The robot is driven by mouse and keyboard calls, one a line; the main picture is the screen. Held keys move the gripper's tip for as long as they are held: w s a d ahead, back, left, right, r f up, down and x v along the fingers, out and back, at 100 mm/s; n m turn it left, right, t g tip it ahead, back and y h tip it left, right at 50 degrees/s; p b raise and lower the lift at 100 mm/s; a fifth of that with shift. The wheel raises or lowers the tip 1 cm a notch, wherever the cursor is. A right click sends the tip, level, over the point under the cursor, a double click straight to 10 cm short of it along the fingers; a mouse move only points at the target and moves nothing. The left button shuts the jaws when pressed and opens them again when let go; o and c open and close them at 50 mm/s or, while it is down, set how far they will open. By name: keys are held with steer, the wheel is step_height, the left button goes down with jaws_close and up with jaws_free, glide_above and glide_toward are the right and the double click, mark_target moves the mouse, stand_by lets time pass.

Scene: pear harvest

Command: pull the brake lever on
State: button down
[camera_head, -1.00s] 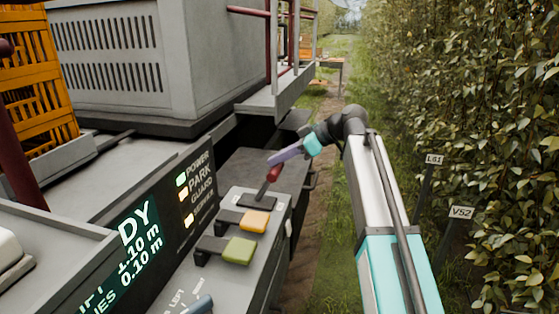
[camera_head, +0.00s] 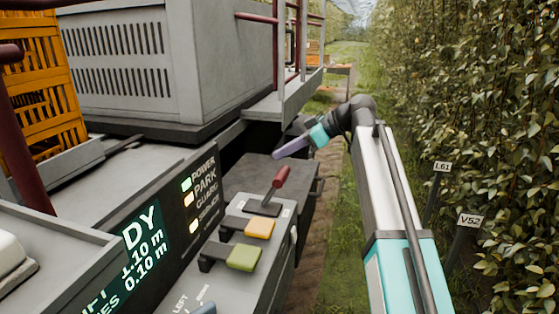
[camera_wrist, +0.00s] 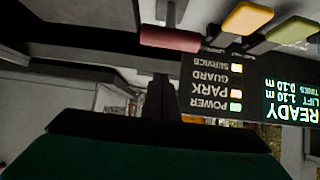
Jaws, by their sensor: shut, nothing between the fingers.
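The brake lever has a dark red handle (camera_head: 281,177) on a thin stem rising from a dark slot plate on the grey console. It leans up and away, to the right in the head view. In the wrist view, which is upside down, the red handle (camera_wrist: 170,40) is at the top. In the wrist view the dark fingers (camera_wrist: 160,98) point up below the handle.
An orange button pad (camera_head: 260,228) and a green one (camera_head: 243,257) sit in front of the lever. The display (camera_head: 144,251) reads READY in the wrist view. POWER is lit green, PARK and SERVICE amber. A leafy hedge (camera_head: 480,110) stands at right.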

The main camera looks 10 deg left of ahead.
steer(key=b+v, duration=0.1)
steer(key=v, duration=0.5)
steer(key=shift+d, duration=0.35)
steer(key=s+d+f+m+g+h, duration=0.1)
steer(key=s+d+f+m+h, duration=0.15)
steer(key=f, duration=1.45)
steer(key=s+d+f+m+h, duration=0.15)
steer(key=d+f+m, duration=0.25)
steer(key=f, duration=1.3)
steer(key=s+d+f+m+g+h, duration=0.1)
steer(key=s+d+f+m, duration=0.25)
steer(key=f, duration=1.25)
steer(key=s+d+f+m+g+h, duration=0.1)
steer(key=s+d+f, duration=0.3)
steer(key=s+f, duration=0.6)
steer(key=s+d+f+m+g+h, duration=0.2)
steer(key=s+f, duration=0.8)
steer(key=s, duration=0.5)
steer(key=s+d+f+m+g+h, duration=0.2)
steer(key=s+d+f, duration=0.4)
steer(key=s+f, duration=0.4)
steer(key=shift+s+m+h, duration=0.4)
steer(key=shift+s+m, duration=0.2)
steer(key=shift+s, duration=0.55)
